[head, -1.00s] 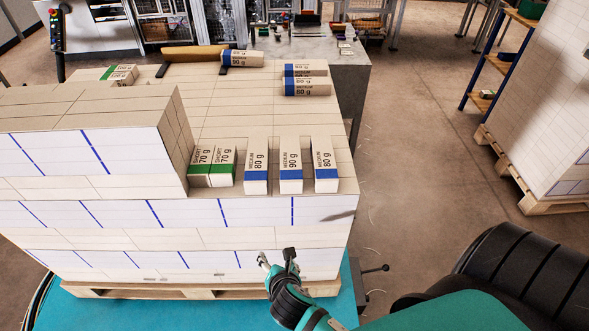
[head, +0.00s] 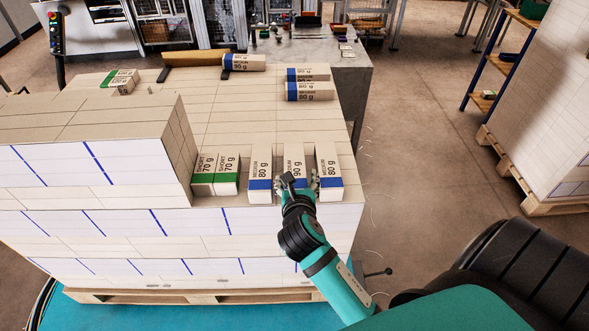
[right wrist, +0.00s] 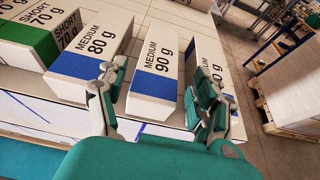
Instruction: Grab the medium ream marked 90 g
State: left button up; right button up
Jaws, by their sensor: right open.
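The medium ream marked 90 g (head: 294,157), white with a blue band, lies on the stack's top near its front edge, and fills the middle of the right wrist view (right wrist: 162,58). My right gripper (head: 299,182) is open at its near end. In the right wrist view the fingers (right wrist: 157,90) are spread to either side of the ream's blue end, with nothing held. In the head view the gripper hides part of that end. Medium 80 g reams lie to its left (head: 261,165) and right (head: 327,165). My left gripper is not in view.
Two green-banded short 70 g reams (head: 215,173) lie further left, beside a raised block of reams (head: 95,150). More blue-banded reams (head: 310,91) lie towards the back right. The middle of the stack's top is clear.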

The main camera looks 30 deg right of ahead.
aim_at(295, 169)
jog(key=shift+p+x, duration=0.55)
jog(key=shift+x, duration=2.9)
jog(key=shift+a+r, duration=0.1)
jog(key=c, duration=1.3)
